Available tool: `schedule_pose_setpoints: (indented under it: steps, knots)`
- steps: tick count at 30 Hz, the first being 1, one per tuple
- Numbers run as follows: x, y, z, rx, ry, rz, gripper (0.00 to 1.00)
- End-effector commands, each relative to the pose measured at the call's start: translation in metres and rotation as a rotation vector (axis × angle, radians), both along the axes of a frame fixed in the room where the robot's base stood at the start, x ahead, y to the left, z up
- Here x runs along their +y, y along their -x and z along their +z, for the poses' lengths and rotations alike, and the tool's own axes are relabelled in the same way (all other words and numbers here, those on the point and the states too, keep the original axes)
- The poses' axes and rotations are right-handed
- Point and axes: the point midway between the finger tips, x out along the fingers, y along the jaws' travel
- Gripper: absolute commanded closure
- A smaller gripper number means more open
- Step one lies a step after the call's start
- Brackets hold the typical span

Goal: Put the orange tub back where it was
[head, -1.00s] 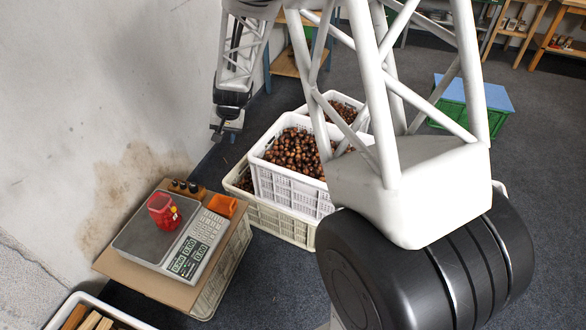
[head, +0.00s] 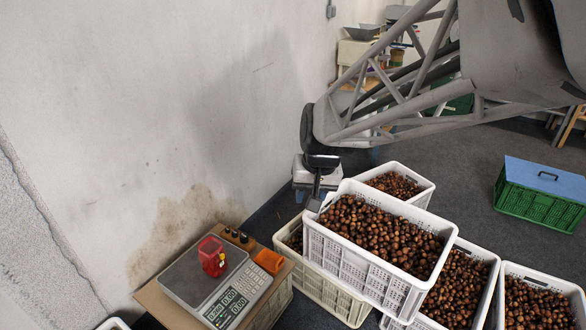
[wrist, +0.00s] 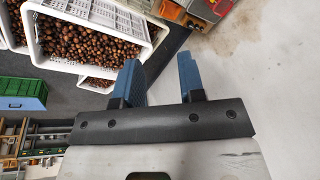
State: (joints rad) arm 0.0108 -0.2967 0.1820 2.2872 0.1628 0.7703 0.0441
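The orange tub (head: 269,260) sits on the cardboard-topped stand, just right of the scale, in the head view. The scale (head: 240,298) has a grey plate, a keypad and a lit display. A red bag or net (head: 212,256) with a yellow-marked label stands on its plate. My gripper (head: 314,203) hangs beside the near-left corner of the top chestnut crate, apart from the tub. In the wrist view my gripper (wrist: 163,80) has its two blue fingers spread apart with nothing between them. A bit of orange shows at the top of the wrist view, partly cut off.
A white crate of chestnuts (head: 316,238) is stacked on another crate right of the stand. More chestnut crates (head: 486,252) stand to the right. A green box with a blue lid (head: 546,180) is farther right. The wall (head: 100,150) bounds the left side. Small dark-topped bottles (head: 235,234) stand behind the tub.

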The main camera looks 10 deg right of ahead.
Motion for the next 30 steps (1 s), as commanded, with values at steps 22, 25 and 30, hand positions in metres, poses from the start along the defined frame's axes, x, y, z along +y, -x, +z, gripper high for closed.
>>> schedule_pose_setpoints:
  steps: [22, 25, 30]
  knots:
    - [-0.016, 0.177, 0.037, -0.031, 0.136, 0.114, 0.63]
    - [-0.018, 0.187, 0.037, -0.035, 0.146, 0.12, 0.63]
    - [-0.019, 0.194, 0.036, -0.033, 0.151, 0.123, 0.63]
